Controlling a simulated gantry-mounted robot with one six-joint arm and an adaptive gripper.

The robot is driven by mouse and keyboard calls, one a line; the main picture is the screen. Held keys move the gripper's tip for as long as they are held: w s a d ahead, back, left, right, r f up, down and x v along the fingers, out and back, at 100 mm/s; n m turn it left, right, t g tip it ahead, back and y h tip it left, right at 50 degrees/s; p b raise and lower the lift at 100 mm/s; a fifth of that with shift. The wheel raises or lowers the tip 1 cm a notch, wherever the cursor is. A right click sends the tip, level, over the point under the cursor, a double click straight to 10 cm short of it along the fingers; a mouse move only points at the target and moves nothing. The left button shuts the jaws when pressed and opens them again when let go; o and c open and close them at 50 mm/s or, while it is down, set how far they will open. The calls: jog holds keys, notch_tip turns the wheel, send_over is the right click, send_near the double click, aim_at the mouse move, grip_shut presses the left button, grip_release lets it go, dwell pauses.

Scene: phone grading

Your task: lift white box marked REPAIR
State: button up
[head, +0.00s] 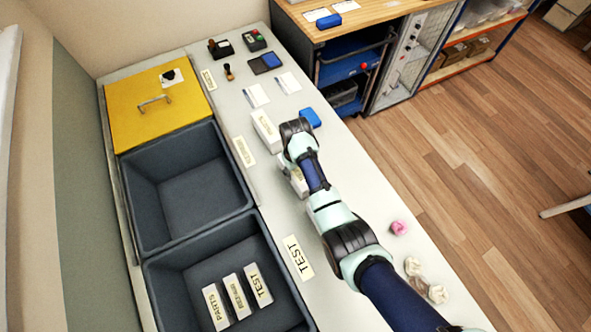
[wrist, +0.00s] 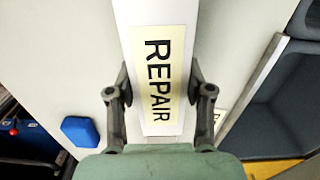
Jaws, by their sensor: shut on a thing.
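The white box marked REPAIR (wrist: 157,72) lies lengthwise between the two fingers of my gripper (wrist: 158,95) in the wrist view, its label facing up. The fingers are shut on its sides.
Two grey bins (head: 188,187) lie to the left; the nearer holds white boxes.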

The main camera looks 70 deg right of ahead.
notch_tip(320, 180, up, 20)
jog(key=p, duration=0.8)
